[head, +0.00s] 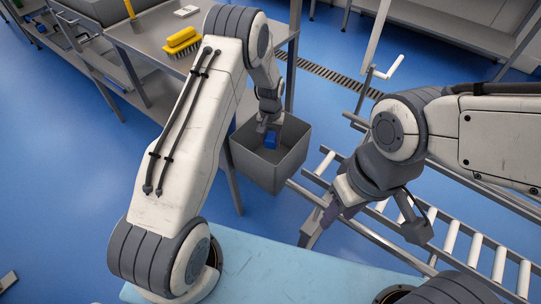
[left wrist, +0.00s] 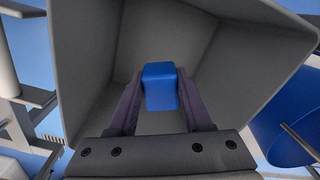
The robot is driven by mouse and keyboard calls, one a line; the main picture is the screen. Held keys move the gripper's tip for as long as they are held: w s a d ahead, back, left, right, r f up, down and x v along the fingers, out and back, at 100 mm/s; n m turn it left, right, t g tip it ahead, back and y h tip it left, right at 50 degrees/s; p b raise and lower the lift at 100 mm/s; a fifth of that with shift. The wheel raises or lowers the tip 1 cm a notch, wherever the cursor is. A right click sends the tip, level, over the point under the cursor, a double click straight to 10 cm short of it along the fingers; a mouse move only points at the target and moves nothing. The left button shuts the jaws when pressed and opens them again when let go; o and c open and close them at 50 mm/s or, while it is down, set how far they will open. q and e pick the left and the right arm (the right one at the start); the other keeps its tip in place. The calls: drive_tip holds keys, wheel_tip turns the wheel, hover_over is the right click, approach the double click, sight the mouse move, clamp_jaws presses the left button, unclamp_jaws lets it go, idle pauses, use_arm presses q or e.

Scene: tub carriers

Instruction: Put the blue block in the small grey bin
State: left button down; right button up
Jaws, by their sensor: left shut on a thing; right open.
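The blue block (head: 270,140) is at the opening of the small grey bin (head: 275,174) in the head view. My left gripper (head: 269,131) is shut on it, reaching down into the bin's mouth. In the left wrist view the blue block (left wrist: 160,86) sits between the two fingers of my left gripper (left wrist: 160,95), with the grey walls of the bin (left wrist: 85,60) around it. Whether the block touches the bin floor cannot be told. My right gripper (head: 372,222) is open and empty, above the roller conveyor to the right of the bin.
A roller conveyor (head: 450,238) runs at the right below my right arm. A metal table (head: 160,48) at the back left bears a yellow brush (head: 182,42). A drain grate (head: 330,76) crosses the blue floor. Open floor lies left of my left arm.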

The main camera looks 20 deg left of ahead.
use_arm(q)
drive_tip(key=shift+f+b, duration=2.35)
drive_tip(key=shift+f, duration=1.55)
drive_tip(key=shift+f+b, duration=1.7)
drive_tip(key=shift+f, duration=0.8)
drive_tip(key=shift+c, duration=1.3)
unclamp_jaws()
drive_tip(key=shift+r, duration=0.15)
wheel_tip(320, 180, up, 10)
drive_tip(key=shift+r+p, duration=0.15)
drive_tip(key=shift+p, duration=0.85)
drive_tip(key=shift+r, duration=0.1)
